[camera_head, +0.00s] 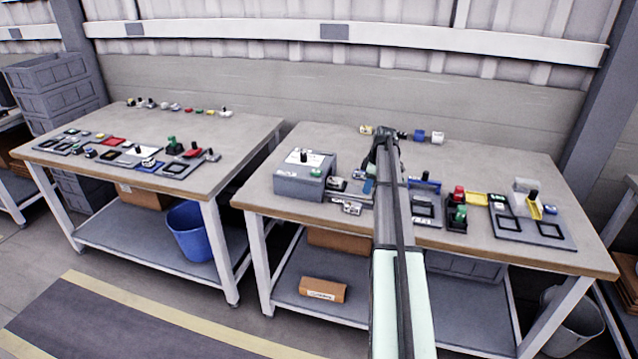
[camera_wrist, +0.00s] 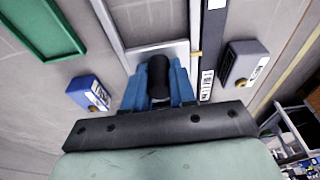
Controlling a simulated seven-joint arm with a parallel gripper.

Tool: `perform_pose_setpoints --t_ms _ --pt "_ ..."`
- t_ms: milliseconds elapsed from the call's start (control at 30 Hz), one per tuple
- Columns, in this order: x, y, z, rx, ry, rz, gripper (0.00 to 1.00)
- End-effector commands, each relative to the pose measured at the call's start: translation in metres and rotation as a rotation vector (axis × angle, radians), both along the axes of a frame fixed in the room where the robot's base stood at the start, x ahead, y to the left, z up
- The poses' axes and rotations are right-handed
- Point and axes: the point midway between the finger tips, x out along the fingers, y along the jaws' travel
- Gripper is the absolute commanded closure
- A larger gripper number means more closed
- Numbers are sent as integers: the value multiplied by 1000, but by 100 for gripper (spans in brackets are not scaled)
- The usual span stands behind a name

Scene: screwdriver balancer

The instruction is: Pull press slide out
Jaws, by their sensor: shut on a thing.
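My gripper (camera_wrist: 158,88) has blue fingers, shut on a black upright knob (camera_wrist: 158,68) in the wrist view. The knob stands at the near end of a pale metal frame or track (camera_wrist: 118,35), which I take to be the press slide. How far the slide is out, I cannot tell. In the head view my gripper (camera_head: 369,186) reaches down to the middle of the right-hand bench (camera_head: 455,165). My own arm hides most of the slide and the press there.
Beside the track in the wrist view are a blue block (camera_wrist: 89,93), a grey block (camera_wrist: 243,62) and a green tray rim (camera_wrist: 45,58). In the head view a grey box (camera_head: 300,187) stands left of my arm. A white block device (camera_head: 524,190) stands right.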

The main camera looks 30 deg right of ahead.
Motion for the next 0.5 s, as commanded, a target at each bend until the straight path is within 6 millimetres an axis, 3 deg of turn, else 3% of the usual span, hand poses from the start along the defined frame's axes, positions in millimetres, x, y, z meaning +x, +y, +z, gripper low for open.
perform_pose_setpoints --t_ms 500 --pt "-18 -18 0 -1 -1 -1 100"
